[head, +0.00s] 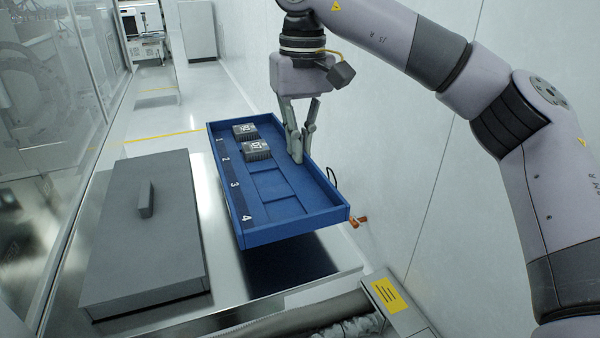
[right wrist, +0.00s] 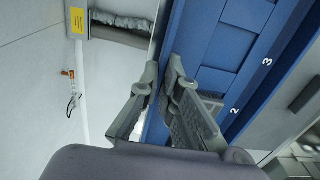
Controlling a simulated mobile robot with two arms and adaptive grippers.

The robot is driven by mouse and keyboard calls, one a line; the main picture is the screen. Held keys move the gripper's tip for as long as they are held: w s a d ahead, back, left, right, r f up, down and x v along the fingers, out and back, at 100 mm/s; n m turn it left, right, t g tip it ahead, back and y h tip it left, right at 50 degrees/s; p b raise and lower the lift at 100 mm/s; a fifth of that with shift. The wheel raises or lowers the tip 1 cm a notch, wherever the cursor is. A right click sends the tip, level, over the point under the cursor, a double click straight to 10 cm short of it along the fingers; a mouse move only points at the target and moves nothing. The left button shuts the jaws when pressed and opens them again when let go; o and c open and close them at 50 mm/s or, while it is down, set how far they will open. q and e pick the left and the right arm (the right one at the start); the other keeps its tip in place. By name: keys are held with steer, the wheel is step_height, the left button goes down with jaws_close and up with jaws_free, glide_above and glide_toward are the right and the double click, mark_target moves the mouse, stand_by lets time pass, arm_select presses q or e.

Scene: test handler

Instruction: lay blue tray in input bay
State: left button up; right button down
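The blue tray (head: 293,226) is in the middle of the head view, with slots numbered 1 to 4. Two dark grey blocks sit in it, one (head: 245,131) by number 1 and one (head: 257,150) by number 2. My right gripper (head: 300,155) is at the tray's right long wall, its fingers closed on either side of that wall. The right wrist view shows the fingers pinching the rim (right wrist: 165,85). The tray looks raised above the shiny surface, with a dark patch below its near end. I cannot clearly make out the input bay. My left gripper is out of view.
A flat grey plate with a handle (head: 150,245) lies left of the tray. A white wall (head: 400,150) runs close on the right. A yellow label (head: 389,294) marks a box at the front right. A small orange fitting (head: 358,221) is beside the tray's near right corner.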

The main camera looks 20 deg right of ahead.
mark_target(300, 168)
steer(key=shift+f, duration=2.35)
steer(key=shift+f, duration=0.1)
steer(key=c, duration=1.8)
jaws_free()
